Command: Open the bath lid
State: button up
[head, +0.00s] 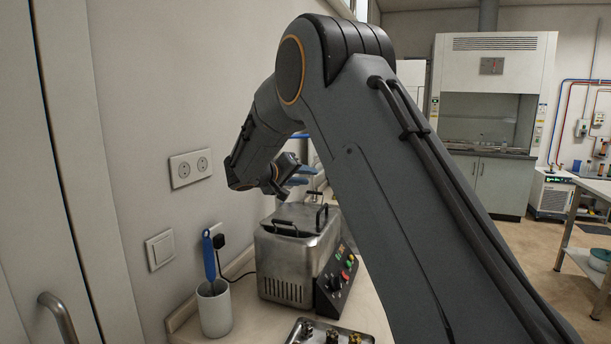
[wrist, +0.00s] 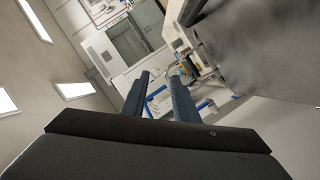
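The bath (head: 283,267) is a brushed-metal box on the counter in the head view, with a dark control panel on its right side. Its lid (head: 298,216) lies flat on top and looks closed, with black handles (head: 321,216) on it. My gripper (head: 306,175) is above and behind the lid, partly hidden by my arm, and looks clear of the handles. In the wrist view the two dark blue fingers of my gripper (wrist: 161,82) are apart, with nothing between them. A grey metallic surface (wrist: 265,45) fills the upper right there; I cannot tell whether it is the bath.
A white cup (head: 214,310) with a blue-handled tool stands left of the bath. A metal tray (head: 318,334) with small fittings is in front. The wall with sockets (head: 191,168) is close on the left. A fume hood (head: 490,100) stands far back.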

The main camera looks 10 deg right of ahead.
jog(key=shift+c, duration=0.4)
grip_shut()
dwell(0.9)
jog(key=shift+o, duration=0.4)
grip_release()
jog(key=shift+a, duration=0.1)
jog(key=b+v, duration=0.3)
jog(key=v, duration=0.4)
jog(key=shift+s+a, duration=0.25)
jog(key=shift+s, duration=0.05)
